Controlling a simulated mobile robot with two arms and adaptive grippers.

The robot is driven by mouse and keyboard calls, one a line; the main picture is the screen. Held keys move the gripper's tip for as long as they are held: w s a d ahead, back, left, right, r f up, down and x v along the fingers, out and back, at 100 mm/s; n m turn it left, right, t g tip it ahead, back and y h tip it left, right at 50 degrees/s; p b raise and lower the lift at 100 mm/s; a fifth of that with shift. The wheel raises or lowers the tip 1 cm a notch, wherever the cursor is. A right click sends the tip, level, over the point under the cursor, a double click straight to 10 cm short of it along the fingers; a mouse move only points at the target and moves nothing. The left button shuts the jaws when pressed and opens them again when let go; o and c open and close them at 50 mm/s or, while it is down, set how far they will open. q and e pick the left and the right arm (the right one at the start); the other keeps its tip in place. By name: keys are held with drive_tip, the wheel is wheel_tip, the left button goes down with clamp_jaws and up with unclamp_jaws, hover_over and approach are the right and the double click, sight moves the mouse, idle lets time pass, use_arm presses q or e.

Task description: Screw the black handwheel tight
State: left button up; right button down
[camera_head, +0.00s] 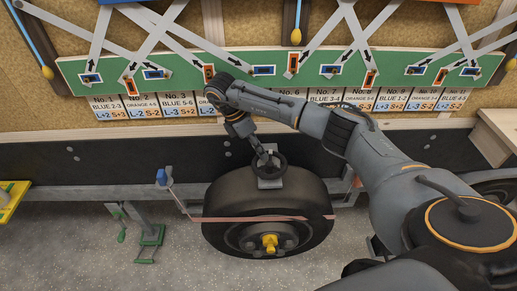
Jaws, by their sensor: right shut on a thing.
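The black handwheel (267,167) is a small dark ring on a grey bracket (270,182) at the top of the trailer's wheel, at the middle of the head view. My right gripper (268,161) reaches down to it from above, with my right arm coming in from the right. The gripper is shut on the handwheel. The fingertips are small and dark here, so the exact grip on the rim is hard to make out. My left gripper is not in the view.
The black tyre (225,196) with a reddish strap and yellow hub (269,243) stands below the handwheel. A blue-topped lever (162,177) is to its left. A green board (215,85) with crossed straps and numbered labels runs above.

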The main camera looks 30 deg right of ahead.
drive_tip(key=shift+w+a, duration=0.1)
drive_tip(key=shift+w, duration=0.05)
drive_tip(key=c, duration=1.3)
unclamp_jaws()
drive_tip(key=shift+w+a, duration=0.1)
drive_tip(key=shift+c, duration=0.2)
drive_tip(key=shift+r, duration=0.15)
drive_tip(key=shift+r, duration=0.3)
drive_tip(key=v, duration=0.6)
drive_tip(key=shift+w+a+r, duration=0.25)
